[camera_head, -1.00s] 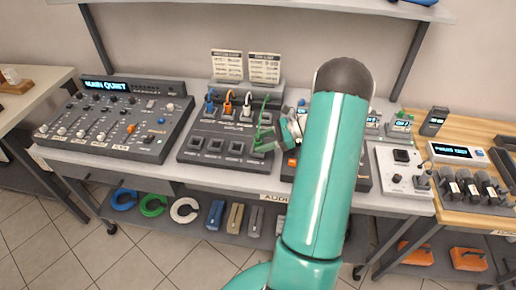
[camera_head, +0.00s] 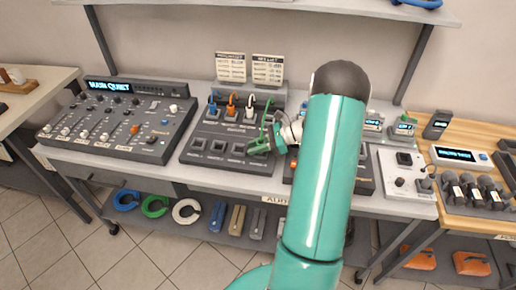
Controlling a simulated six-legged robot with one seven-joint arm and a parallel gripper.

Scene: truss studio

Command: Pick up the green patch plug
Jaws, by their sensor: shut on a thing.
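A dark patch panel (camera_head: 200,164) lies on the middle of the grey table. Blue (camera_head: 212,106), orange (camera_head: 231,106) and white (camera_head: 250,108) plugs stand in its back row. The green patch plug (camera_head: 266,118) is at the right end of that row, with a thin green part rising up. My gripper (camera_head: 264,143) is over the panel's right side, shut on the green plug. Its teal fingers and the green plug blend together, so the exact grip and whether the plug still touches the panel cannot be told. My arm covers the area to the right.
A mixing console (camera_head: 118,125) stands to the left, and a grey switch box (camera_head: 405,180) to the right. Two label cards (camera_head: 268,69) stand behind the panel. Empty square sockets (camera_head: 217,147) line its front. Coloured cable coils (camera_head: 155,206) lie on the lower shelf.

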